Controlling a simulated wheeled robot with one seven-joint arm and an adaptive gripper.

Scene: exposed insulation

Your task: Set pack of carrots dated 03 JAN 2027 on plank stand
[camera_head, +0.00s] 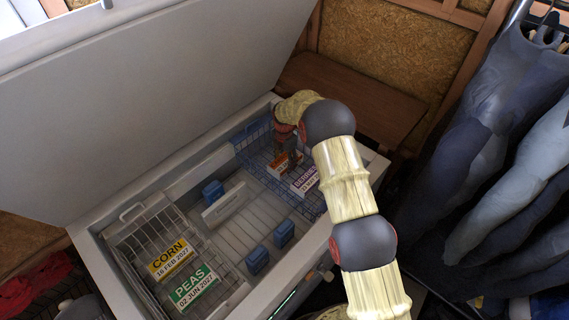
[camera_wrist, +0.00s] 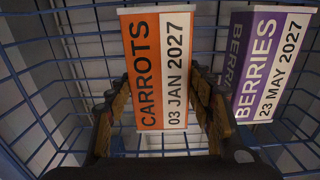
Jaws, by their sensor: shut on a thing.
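The orange-and-white pack of carrots (camera_wrist: 158,70) reads CARROTS 03 JAN 2027 in the wrist view. My gripper (camera_wrist: 165,95) is shut on it, one finger at each side. In the head view the pack (camera_head: 283,163) is in the blue wire basket (camera_head: 254,158) of the open chest freezer, partly hidden by my gripper (camera_head: 287,152). The plank stand (camera_head: 352,98) appears to be the brown wooden surface behind the freezer's right end; it is bare where visible.
A purple berries pack (camera_wrist: 268,65) dated 23 MAY 2027 stands right of the carrots, close to my finger. Corn (camera_head: 170,259) and peas (camera_head: 194,289) packs lie in the left wire basket. The freezer rim (camera_head: 376,166) and raised lid (camera_head: 150,95) bound the space. Wetsuits (camera_head: 490,150) hang at right.

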